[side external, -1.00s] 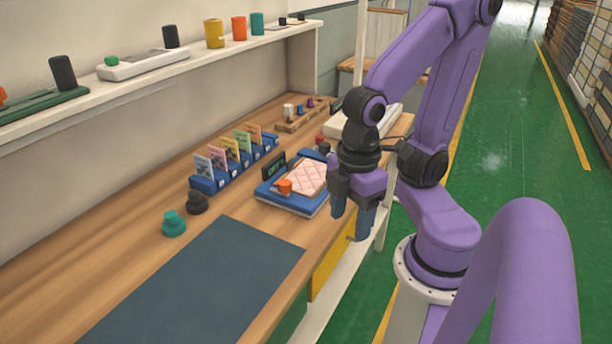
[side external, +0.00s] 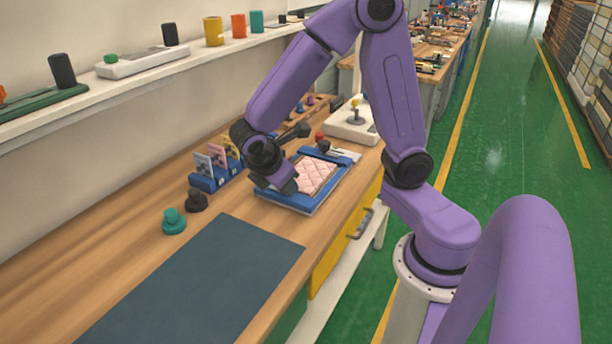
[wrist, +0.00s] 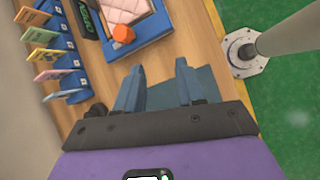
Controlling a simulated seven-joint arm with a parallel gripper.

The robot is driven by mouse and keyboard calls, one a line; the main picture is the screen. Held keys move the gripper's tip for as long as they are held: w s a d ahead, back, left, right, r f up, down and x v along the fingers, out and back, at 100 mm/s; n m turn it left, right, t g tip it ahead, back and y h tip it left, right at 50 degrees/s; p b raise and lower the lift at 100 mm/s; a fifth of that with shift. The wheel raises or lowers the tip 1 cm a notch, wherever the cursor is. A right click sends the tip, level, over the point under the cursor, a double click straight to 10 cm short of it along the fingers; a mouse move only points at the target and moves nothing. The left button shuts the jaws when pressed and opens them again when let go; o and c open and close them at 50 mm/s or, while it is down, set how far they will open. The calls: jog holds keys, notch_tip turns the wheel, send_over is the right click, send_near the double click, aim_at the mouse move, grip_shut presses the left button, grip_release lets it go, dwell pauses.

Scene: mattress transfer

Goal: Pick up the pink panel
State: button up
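The pink quilted panel (side external: 318,175) lies on a blue tray (side external: 300,205) on the wooden bench. In the wrist view, part of the panel (wrist: 124,8) shows at the top edge, beside an orange knob (wrist: 123,34) on the tray's (wrist: 148,35) near side. My gripper (side external: 285,187) is over the left end of the tray in the side view, and hides the knob there. In the wrist view, the fingers of my gripper (wrist: 158,82) are apart with nothing between them. I cannot tell its exact height above the tray.
A blue rack with several upright cards (side external: 203,163) stands left of my gripper. A black knob (side external: 196,200) and a green knob (side external: 173,221) stand nearer. A dark mat (side external: 200,280) lies clear in front. A white joystick box (side external: 350,125) stands behind the tray.

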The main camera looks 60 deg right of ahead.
jog(key=w+d+f+n+h, duration=0.1)
jog(key=w+d+h, duration=0.1)
jog(key=w+d, duration=0.2)
jog(key=w+d+f+n+h, duration=0.1)
jog(key=w+d+f+h, duration=0.1)
jog(key=w+d, duration=0.1)
jog(key=w+d+f+n+h, duration=0.1)
jog(key=w+d+f+h, duration=0.1)
jog(key=w+d, duration=0.2)
jog(key=shift+w+d+f+g, duration=0.1)
jog(key=shift+w+d+g, duration=0.1)
jog(key=shift+w, duration=0.3)
jog(key=shift+w+d+f+g, duration=0.1)
jog(key=shift+w+g, duration=0.1)
jog(key=shift+w, duration=0.25)
send_near(295, 163)
jog(key=d, duration=0.2)
jog(key=d+r, duration=0.1)
jog(key=d, duration=0.1)
jog(key=shift+s, duration=0.35)
jog(key=shift+w+x, duration=0.2)
jog(key=shift+x, duration=1.25)
jog(key=shift+w+x, duration=0.2)
jog(key=shift+x, duration=1.25)
jog(key=shift+f, duration=0.1)
grip_shut()
